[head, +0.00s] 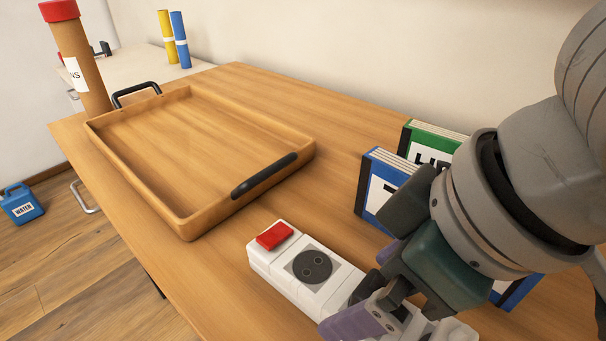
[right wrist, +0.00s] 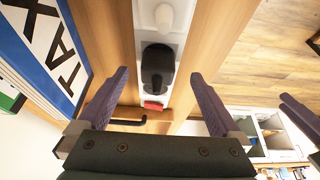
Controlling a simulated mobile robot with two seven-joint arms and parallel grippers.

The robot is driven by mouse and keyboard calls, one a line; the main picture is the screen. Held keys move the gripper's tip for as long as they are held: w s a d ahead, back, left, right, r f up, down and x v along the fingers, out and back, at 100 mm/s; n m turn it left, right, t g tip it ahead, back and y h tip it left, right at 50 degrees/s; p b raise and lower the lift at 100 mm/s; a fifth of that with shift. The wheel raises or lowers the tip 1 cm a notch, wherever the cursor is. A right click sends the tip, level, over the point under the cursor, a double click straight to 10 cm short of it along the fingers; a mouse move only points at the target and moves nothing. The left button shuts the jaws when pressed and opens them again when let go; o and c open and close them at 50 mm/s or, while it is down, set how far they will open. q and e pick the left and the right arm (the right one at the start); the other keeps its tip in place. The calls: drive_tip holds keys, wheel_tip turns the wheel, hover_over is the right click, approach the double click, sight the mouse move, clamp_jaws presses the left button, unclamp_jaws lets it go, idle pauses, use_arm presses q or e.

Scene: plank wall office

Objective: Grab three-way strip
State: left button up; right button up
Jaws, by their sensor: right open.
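The three-way strip is a long white block (head: 262,262) with a red switch (head: 274,236) and a dark round socket (head: 312,266), lying on the wooden table. My right gripper (head: 364,292) hovers over its nearer part and hides much of it. In the right wrist view, the strip (right wrist: 181,42) runs between the open, empty fingers of my right gripper (right wrist: 160,76). A dark rounded shape and a white knob show on it there; I cannot tell whether they are plugs. A purple shape at the right edge looks like a finger of my left gripper (right wrist: 299,118); its opening is hidden.
A wooden tray (head: 190,228) with black handles lies left of the strip. Blue (head: 372,188) and green (head: 408,137) binders stand close to my right arm, by the wall. A red-capped tube (head: 83,65) stands beyond the tray. The table's front edge is close to the strip.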

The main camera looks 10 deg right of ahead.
sight(317, 280)
drive_tip(key=x, duration=0.1)
drive_tip(key=b+x, duration=0.1)
drive_tip(key=x, duration=0.2)
drive_tip(key=shift+d+f, duration=0.2)
drive_tip(key=shift+d, duration=0.05)
drive_tip(key=shift+w+a+f+b, duration=0.1)
drive_tip(key=shift+w+f+b, duration=0.1)
drive_tip(key=shift+f+b, duration=0.1)
drive_tip(key=shift+r, duration=0.1)
clamp_jaws()
